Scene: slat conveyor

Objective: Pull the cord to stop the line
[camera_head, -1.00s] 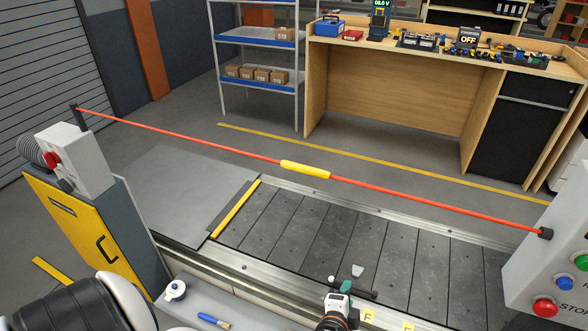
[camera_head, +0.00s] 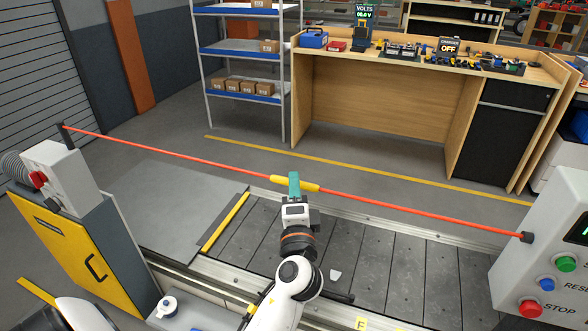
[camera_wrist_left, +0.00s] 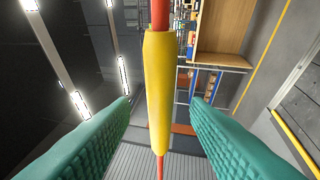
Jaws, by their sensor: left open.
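The red cord (camera_head: 400,206) stretches across the line from a post at the left to the control box at the right. It has a yellow grip sleeve (camera_head: 308,185) near its middle. In the left wrist view, the yellow sleeve (camera_wrist_left: 159,85) runs between the two green fingers of the open left gripper (camera_wrist_left: 160,130), with clear gaps on both sides. My right gripper is not in view.
A control box (camera_head: 545,255) with green, blue and red buttons stands at the right. A yellow and grey cabinet (camera_head: 85,255) stands at the left. A workbench (camera_head: 385,115) and a shelf rack (camera_head: 240,95) are behind the cord, beyond clear floor.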

